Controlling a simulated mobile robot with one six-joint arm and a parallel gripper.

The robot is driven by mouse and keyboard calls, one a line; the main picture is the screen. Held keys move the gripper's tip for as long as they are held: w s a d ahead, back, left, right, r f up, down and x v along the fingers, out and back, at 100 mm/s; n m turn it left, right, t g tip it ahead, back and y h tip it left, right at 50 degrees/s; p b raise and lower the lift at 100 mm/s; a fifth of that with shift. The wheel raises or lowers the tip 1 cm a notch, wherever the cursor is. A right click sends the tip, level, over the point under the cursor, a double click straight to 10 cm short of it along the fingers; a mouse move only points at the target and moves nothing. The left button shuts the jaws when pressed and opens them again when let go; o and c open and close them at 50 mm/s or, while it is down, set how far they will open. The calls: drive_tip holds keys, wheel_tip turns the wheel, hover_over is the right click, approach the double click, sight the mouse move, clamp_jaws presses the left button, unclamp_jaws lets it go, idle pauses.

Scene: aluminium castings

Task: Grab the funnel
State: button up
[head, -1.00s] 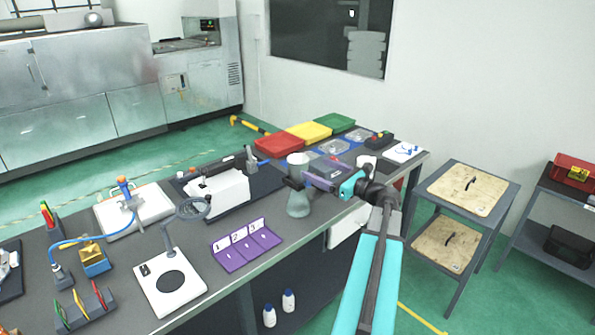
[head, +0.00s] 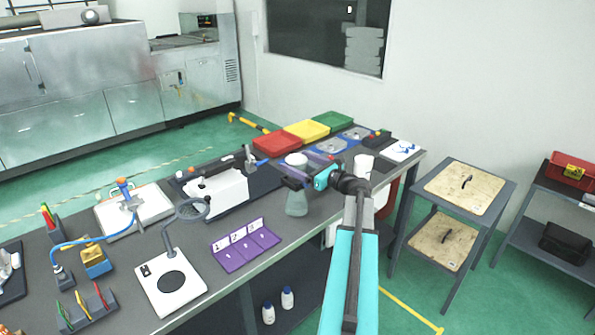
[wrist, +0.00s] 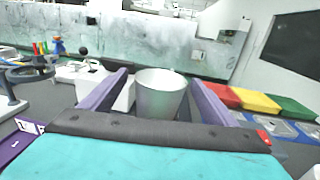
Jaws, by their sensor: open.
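The funnel (wrist: 160,97) is a pale grey, tapering cup with a wide open rim. In the wrist view it stands upright between the two purple fingers of my gripper (wrist: 160,78), with a gap at each side. In the head view its white rim (head: 296,159) shows above my gripper (head: 302,172), which is open around it. A grey-green conical body (head: 297,204) shows directly below. My gripper hides the part between, so I cannot tell how the two join.
A ring stand (head: 170,240) and a purple numbered holder (head: 245,247) stand to the left on the grey bench. A white machine (head: 218,190) is behind them. Red (head: 276,143), yellow (head: 307,131) and green (head: 333,120) trays lie at the back.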

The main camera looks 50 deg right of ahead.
sight(289, 157)
drive_tip(key=shift+w+r+p, duration=0.1)
drive_tip(key=shift+w+p, duration=0.55)
drive_tip(key=shift+w, duration=0.25)
drive_tip(key=shift+w+f+p, duration=0.2)
drive_tip(key=shift+w+p, duration=0.5)
drive_tip(key=shift+w, duration=1)
drive_tip(key=c, duration=1.2)
drive_tip(key=shift+r, duration=0.15)
drive_tip(key=shift+r+b, duration=0.9)
drive_tip(key=shift+r, duration=0.6)
drive_tip(key=s+d+b, duration=0.1)
drive_tip(key=s, duration=0.4)
drive_tip(key=s+d+r+b, duration=0.1)
drive_tip(key=s, duration=0.4)
drive_tip(key=s+d+b, duration=0.2)
drive_tip(key=s, duration=0.3)
drive_tip(key=shift+s+d+r, duration=0.1)
drive_tip(key=shift+s+r, duration=0.15)
drive_tip(key=shift+r, duration=0.1)
